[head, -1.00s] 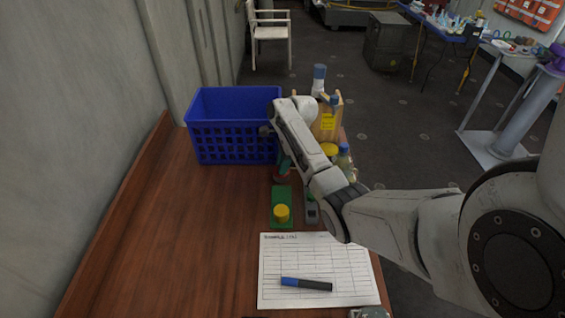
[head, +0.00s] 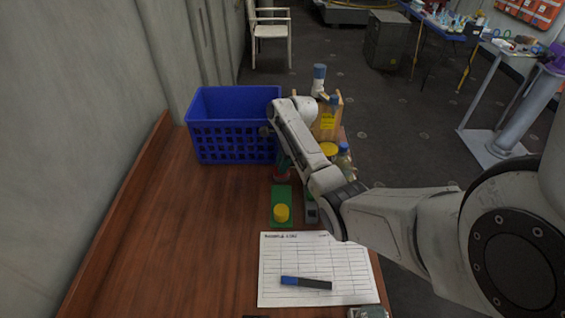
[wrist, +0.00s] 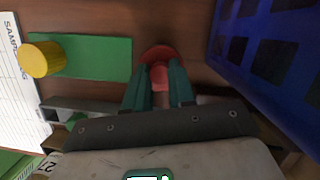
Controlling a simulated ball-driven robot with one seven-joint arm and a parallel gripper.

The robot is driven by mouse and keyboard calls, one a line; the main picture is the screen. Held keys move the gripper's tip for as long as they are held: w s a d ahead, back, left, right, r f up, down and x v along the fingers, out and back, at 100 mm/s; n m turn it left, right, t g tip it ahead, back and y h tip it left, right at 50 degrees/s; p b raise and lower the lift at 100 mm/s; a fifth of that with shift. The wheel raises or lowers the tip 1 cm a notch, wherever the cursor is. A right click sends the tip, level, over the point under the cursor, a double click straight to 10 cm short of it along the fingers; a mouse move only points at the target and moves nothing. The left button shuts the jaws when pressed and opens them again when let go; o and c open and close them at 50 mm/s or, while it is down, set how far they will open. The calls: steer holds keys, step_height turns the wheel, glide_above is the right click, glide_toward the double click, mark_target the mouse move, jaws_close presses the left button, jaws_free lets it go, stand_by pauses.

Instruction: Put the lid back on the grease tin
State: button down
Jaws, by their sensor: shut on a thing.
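A red round piece with a narrower red stem (wrist: 157,53) is between my green fingertips in the wrist view. It looks like a lid with a knob. My gripper (wrist: 158,80) is shut on the stem, low over the wooden table. In the head view my gripper (head: 283,165) is mostly hidden behind my arm, just right of the blue basket. A short yellow cylinder (head: 282,213) stands on a green mat (head: 281,194), nearer than my gripper; it also shows in the wrist view (wrist: 41,59). A yellow round top (head: 328,149) is right of my arm. I cannot tell which is the grease tin.
A blue basket (head: 235,143) stands left of my gripper. A wooden box (head: 328,118) and a bottle (head: 343,157) are close on the right. A grey device (head: 311,213) lies beside the mat. A form (head: 335,258) with a marker (head: 306,283) lies nearer. The table's left is clear.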

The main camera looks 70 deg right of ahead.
steer(key=c, duration=0.9)
jaws_free()
steer(key=shift+o, duration=0.5)
steer(key=o, duration=0.4)
steer(key=shift+r, duration=0.1)
steer(key=shift+r+p, duration=1.15)
steer(key=shift+p, duration=0.15)
steer(key=shift+r, duration=2.25)
steer(key=shift+c, duration=0.3)
